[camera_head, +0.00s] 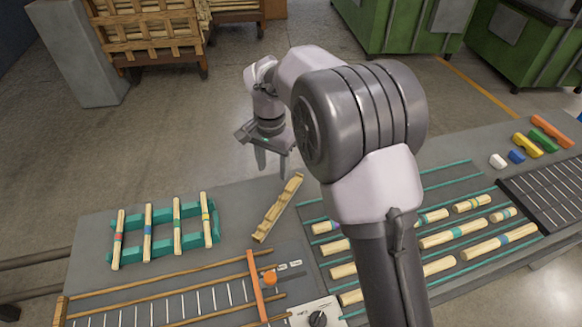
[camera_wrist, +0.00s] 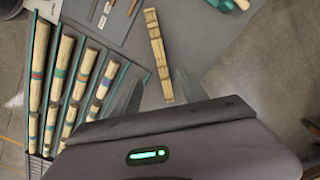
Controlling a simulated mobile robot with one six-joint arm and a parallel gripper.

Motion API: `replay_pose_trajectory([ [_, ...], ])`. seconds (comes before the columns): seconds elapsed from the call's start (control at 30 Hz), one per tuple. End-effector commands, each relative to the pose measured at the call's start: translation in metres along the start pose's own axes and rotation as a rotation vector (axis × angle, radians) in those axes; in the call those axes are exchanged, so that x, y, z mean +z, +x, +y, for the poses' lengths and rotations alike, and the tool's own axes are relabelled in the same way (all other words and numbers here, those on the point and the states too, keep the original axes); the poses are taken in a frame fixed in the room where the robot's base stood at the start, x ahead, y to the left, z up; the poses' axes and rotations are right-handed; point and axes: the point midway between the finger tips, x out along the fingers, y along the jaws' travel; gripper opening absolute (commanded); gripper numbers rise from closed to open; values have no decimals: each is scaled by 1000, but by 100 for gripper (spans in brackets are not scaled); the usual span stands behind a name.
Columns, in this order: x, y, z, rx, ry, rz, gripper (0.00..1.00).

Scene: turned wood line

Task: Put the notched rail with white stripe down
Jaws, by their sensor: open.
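A pale wooden notched rail (camera_head: 278,208) lies slantwise on the grey table, between the teal rack and the grooved tray. It also shows in the wrist view (camera_wrist: 158,55), with its near end between my fingers in the picture. I cannot make out a white stripe on it clearly. My gripper (camera_head: 273,165) points down above the table's far edge, just beyond the rail's far end in the head view. Its fingers are apart and empty, and in the wrist view they look blurred (camera_wrist: 158,92). The rail seems to rest free of them.
A teal rack (camera_head: 214,230) holds several striped spindles at left. A slatted wooden fixture with an orange bar (camera_head: 257,285) lies in front. A grooved tray (camera_head: 450,180) with several striped spindles is at right, partly hidden by my arm. Bare table surrounds the rail.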

Motion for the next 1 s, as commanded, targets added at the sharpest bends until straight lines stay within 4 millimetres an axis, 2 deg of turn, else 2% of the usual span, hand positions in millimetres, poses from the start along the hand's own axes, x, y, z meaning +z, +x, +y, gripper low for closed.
replay_pose_trajectory([
  [0.13, 0, 35, -3, 10, 3, -5, 51],
  [0.3, 0, 90, -2, 10, 3, -6, 51],
  [0.4, 0, 113, -2, 9, 3, -5, 51],
  [0.67, 0, 140, -1, 8, 3, -4, 51],
  [0.87, 1, 179, 1, 8, 2, -4, 51],
  [1.0, 1, 181, 1, 7, 2, -3, 51],
])
